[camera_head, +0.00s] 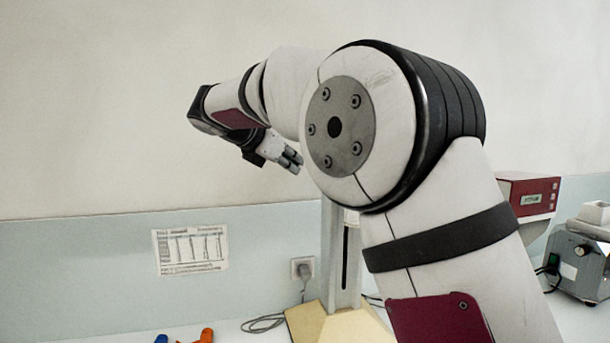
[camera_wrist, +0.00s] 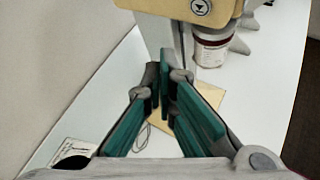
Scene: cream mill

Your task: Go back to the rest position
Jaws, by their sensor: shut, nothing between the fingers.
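My gripper (camera_head: 290,161) is raised above the bench in the head view, in front of the wall and left of my large arm joint. In the wrist view my gripper (camera_wrist: 165,88) has its two green-padded fingers brought together at the tips. Nothing is held between them. The fingers point toward a grey column on a tan base, with a gap that I cannot judge exactly.
A stand with a grey column (camera_head: 341,255) rises from a tan base. A red box-shaped device (camera_head: 528,195) and a grey machine (camera_head: 582,265) stand at right. Orange (camera_head: 205,336) and blue (camera_head: 161,339) items show at the bottom. A wall socket (camera_head: 302,267) has a cable.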

